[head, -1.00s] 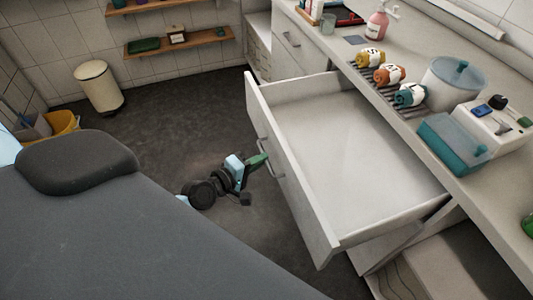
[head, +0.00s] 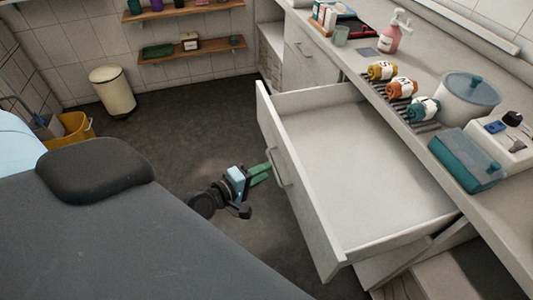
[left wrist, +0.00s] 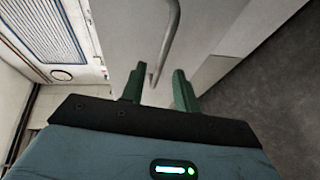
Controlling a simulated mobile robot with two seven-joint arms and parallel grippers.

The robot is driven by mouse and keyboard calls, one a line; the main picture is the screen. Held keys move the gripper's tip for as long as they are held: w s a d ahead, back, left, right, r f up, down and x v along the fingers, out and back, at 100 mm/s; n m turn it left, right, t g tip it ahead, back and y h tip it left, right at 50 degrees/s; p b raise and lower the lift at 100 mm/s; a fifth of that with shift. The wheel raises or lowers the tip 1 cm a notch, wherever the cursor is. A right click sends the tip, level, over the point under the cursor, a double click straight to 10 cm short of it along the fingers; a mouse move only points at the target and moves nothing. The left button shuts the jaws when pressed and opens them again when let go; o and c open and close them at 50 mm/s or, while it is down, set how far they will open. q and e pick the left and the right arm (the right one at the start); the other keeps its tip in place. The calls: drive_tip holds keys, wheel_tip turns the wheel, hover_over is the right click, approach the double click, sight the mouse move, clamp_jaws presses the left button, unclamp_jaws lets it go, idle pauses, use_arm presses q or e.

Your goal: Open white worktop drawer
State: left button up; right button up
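The white worktop drawer (head: 355,165) is pulled far out from under the worktop in the head view, and its inside is empty. Its bar handle (head: 281,168) is on the front panel, facing left; the handle also shows in the left wrist view (left wrist: 172,38). My left gripper (head: 268,172) is low over the floor in front of the panel, its green fingers pointing at the handle. In the left wrist view the fingers (left wrist: 159,88) are spread apart, with the handle's near end showing between or just beyond them. No grip on it shows. My right gripper is not in view.
The worktop (head: 408,65) holds rolled towels (head: 402,88), a lidded pot (head: 468,95), a teal box (head: 466,160) and a pink bottle (head: 391,38). A grey padded couch (head: 120,235) fills the lower left. Dark floor lies open between couch and drawer.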

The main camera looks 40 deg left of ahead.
use_arm(q)
drive_tip(key=v, duration=0.5)
drive_tip(key=shift+s+a, duration=0.1)
drive_tip(key=shift+s, duration=0.2)
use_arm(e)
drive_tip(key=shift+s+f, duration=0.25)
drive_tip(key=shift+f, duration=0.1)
